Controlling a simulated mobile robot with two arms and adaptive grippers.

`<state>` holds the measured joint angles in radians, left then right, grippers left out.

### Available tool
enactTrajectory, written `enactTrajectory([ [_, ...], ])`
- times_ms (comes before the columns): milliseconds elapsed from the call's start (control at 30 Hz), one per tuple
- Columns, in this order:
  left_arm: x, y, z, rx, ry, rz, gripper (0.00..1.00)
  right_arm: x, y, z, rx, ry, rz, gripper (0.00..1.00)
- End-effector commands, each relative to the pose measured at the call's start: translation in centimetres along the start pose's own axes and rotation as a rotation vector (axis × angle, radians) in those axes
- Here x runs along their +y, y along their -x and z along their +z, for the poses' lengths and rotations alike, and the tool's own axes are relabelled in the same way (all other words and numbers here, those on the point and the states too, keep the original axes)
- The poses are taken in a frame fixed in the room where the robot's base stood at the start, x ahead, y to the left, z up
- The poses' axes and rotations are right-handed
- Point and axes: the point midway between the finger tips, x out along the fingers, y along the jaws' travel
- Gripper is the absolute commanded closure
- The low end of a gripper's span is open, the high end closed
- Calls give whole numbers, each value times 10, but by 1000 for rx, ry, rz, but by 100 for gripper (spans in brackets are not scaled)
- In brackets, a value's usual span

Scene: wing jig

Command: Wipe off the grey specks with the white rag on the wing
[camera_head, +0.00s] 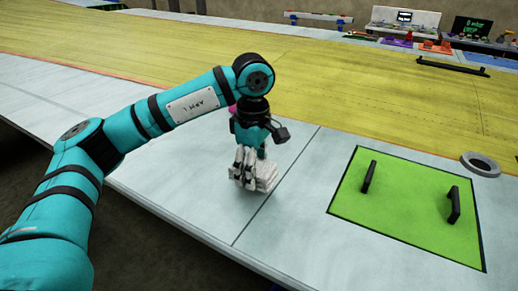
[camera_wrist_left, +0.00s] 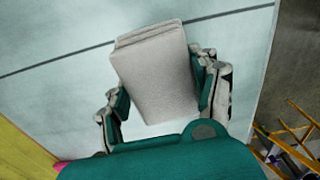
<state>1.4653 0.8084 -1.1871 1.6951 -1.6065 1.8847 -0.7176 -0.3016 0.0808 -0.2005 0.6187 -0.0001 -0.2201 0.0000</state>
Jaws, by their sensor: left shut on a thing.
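The white rag (camera_wrist_left: 160,75) is folded into a thick pad and sits between the fingers of my left gripper (camera_wrist_left: 165,98). In the head view the left gripper (camera_head: 250,168) points down at the pale wing surface (camera_head: 190,190), shut on the rag (camera_head: 265,180). The rag is at or just above the surface, left of a dark panel seam; I cannot tell if it touches. No grey specks can be made out in either view. My right gripper is not in view.
A green panel (camera_head: 400,215) with two black handles lies to the right. A grey ring (camera_head: 480,164) rests beyond it. A yellow section (camera_head: 330,90) spans the wing behind, with a black handle (camera_head: 452,65). Tools and screens stand along the far edge.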

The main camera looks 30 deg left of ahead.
Motion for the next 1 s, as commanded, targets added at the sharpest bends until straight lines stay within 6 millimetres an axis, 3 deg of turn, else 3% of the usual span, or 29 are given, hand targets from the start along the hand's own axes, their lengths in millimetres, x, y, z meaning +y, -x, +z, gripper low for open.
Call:
enactTrajectory([
  [400,-4,40,8,-1,1,2,68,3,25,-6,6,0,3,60],
  [1000,-5,43,9,0,1,1,68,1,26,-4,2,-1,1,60],
])
